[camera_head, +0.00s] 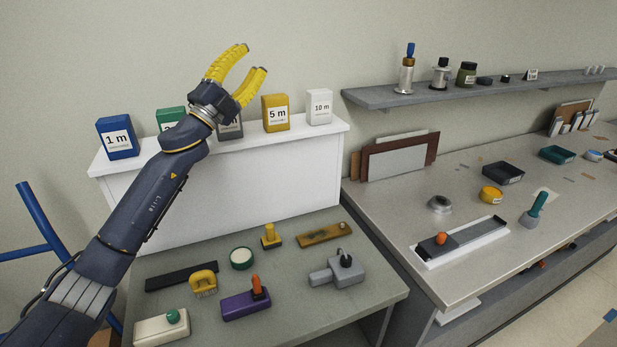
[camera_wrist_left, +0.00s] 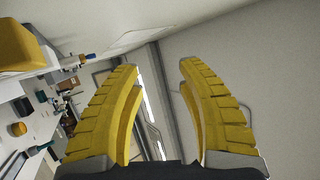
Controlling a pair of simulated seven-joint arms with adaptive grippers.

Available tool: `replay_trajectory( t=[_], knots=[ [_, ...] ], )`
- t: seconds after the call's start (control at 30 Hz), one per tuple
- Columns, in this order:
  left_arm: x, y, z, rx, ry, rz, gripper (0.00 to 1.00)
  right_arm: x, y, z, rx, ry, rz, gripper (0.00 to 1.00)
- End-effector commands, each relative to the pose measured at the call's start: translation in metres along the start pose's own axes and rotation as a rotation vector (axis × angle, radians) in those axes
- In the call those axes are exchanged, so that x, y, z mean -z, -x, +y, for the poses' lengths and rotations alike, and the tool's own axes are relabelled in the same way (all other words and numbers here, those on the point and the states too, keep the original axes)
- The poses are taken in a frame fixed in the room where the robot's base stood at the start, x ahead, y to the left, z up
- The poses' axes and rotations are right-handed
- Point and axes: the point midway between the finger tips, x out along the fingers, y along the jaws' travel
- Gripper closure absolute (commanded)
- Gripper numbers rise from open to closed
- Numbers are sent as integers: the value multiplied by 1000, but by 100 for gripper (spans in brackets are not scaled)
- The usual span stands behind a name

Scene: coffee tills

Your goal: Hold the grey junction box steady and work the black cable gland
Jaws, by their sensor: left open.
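A grey box-shaped thing (camera_head: 348,271), which looks like the junction box, lies on the near grey-green table, toward its right side. A grey stub sticks out of its left side. A small black part (camera_head: 346,260) stands on its top; I cannot tell for sure that it is the cable gland. My left gripper (camera_head: 254,60) is raised well above and behind the box, over the white ledge, with its yellow fingers pointing up and right. The left wrist view (camera_wrist_left: 159,68) shows the fingers spread apart with nothing between them. My right gripper is not in view.
The white ledge (camera_head: 250,178) behind the table carries labelled boxes, including a yellow one (camera_head: 276,113) and a white one (camera_head: 319,107). A purple block (camera_head: 246,307), a yellow brush (camera_head: 203,282) and a brown plate (camera_head: 325,235) lie around the table. A shelf (camera_head: 400,97) juts out at right.

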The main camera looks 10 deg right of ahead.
Motion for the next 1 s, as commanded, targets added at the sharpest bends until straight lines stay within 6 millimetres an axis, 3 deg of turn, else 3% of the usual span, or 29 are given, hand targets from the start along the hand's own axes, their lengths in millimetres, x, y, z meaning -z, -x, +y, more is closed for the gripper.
replay_trajectory(
  t=[0.2, 0.37, 0.47, 0.8, 1.0],
  knots=[
    [49, 7, 80, -112, 497, 43, 62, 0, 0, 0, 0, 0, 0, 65],
    [71, 24, 132, -195, 803, 20, 62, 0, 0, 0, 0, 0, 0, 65],
    [67, 42, 158, -236, 919, -28, 62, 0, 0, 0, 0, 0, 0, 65],
    [21, 122, 236, -379, 1065, -280, 62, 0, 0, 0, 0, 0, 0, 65],
    [37, 136, 283, -562, 1137, -455, 62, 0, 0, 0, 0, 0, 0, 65]
  ],
)
